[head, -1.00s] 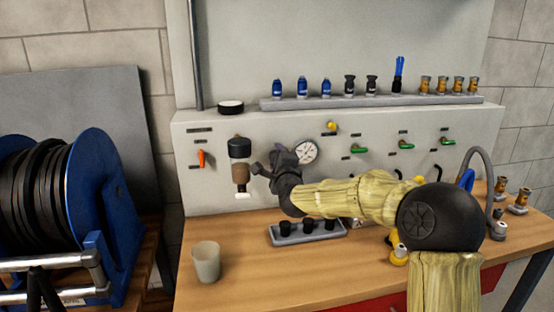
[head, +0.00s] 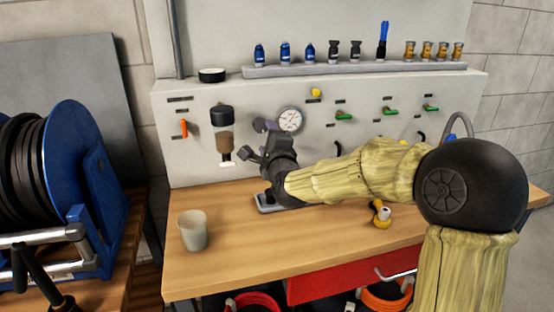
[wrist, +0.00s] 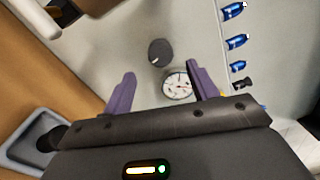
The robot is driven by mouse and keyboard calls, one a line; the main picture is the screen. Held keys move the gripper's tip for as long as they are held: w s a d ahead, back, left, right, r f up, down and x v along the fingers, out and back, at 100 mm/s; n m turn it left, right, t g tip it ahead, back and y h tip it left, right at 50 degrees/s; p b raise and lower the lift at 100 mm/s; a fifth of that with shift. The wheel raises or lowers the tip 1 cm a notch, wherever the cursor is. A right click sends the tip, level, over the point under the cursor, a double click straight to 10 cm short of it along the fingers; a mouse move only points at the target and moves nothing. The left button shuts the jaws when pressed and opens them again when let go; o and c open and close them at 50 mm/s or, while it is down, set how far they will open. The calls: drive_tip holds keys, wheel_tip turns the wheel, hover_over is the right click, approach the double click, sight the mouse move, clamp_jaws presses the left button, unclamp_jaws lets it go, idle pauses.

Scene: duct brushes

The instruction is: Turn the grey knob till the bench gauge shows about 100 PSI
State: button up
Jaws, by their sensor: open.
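The grey knob (wrist: 160,52) is a dark round knob on the pale panel, seen in the wrist view beyond the gap between my fingers. In the head view I cannot make it out behind my gripper. The bench gauge (head: 291,121) is a round white dial just right of my gripper; it also shows in the wrist view (wrist: 178,86). Its reading is too small to tell. My gripper (wrist: 160,69) has two purple fingers spread wide with nothing between them. In the head view my gripper (head: 259,140) is close in front of the panel, left of and below the gauge.
A brown filter bowl (head: 224,142) hangs left of my gripper, with an orange lever (head: 183,128) beyond it. A grey tray (head: 268,208) lies below my gripper, partly hidden. A cup (head: 193,231) stands on the bench (head: 240,255). Green levers (head: 344,115) are to the right.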

drive_tip(key=v, duration=0.9)
drive_tip(key=shift+s, duration=0.15)
drive_tip(key=shift+f, duration=0.2)
